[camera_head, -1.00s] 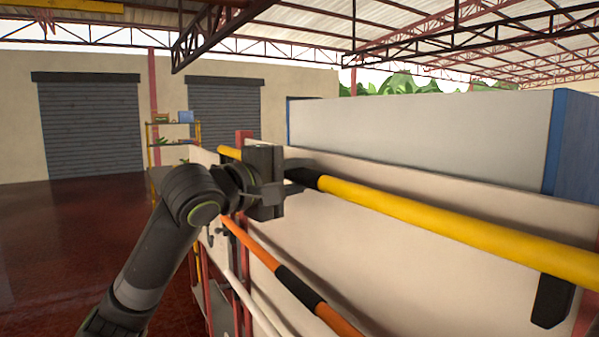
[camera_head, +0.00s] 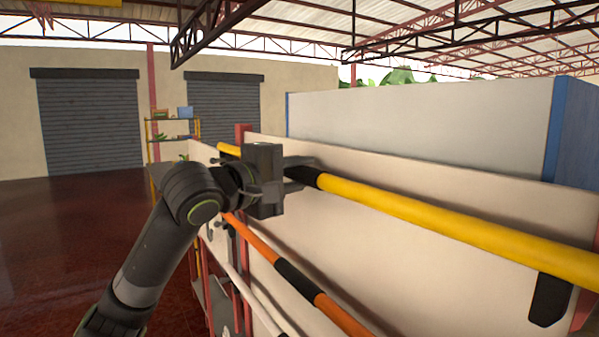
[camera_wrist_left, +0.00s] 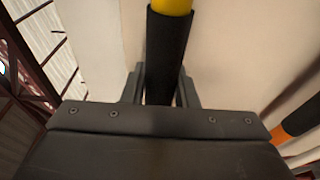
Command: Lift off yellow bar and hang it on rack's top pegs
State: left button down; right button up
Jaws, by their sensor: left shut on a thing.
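The yellow bar (camera_head: 420,217) runs along the pale panel, from near the red post at left to the right edge of the head view. My left gripper (camera_head: 302,174) is shut on the bar's black grip section. In the left wrist view the black grip (camera_wrist_left: 165,55) lies between my two fingers, with yellow above it. A dark flat piece (camera_head: 550,298) hangs below the bar at lower right; I cannot tell whether it is part of my right gripper. The rack's top pegs cannot be made out.
An orange bar (camera_head: 252,237) with a black grip slants below the yellow one, with a white bar (camera_head: 237,278) under it. The pale panel (camera_head: 440,270) stands close behind the bars. A red post (camera_head: 241,170) rises near their far end. Open floor (camera_head: 60,240) lies at left.

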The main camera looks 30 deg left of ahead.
pick_arm(q)
jog(key=shift+f, duration=0.4)
jog(key=c, duration=1.1)
grip_release()
jog(key=shift+s, duration=0.1)
jog(key=shift+o, duration=0.2)
jog(key=shift+b, duration=0.3)
jog(key=shift+s+a+f+b, duration=0.1)
jog(key=shift+s+a+b, duration=0.1)
jog(key=shift+s+b, duration=0.15)
jog(key=b+v, duration=0.2)
jog(key=v, duration=0.2)
jog(key=shift+s+a, duration=0.1)
jog(key=shift+s, duration=0.2)
jog(key=b+v, duration=1.2)
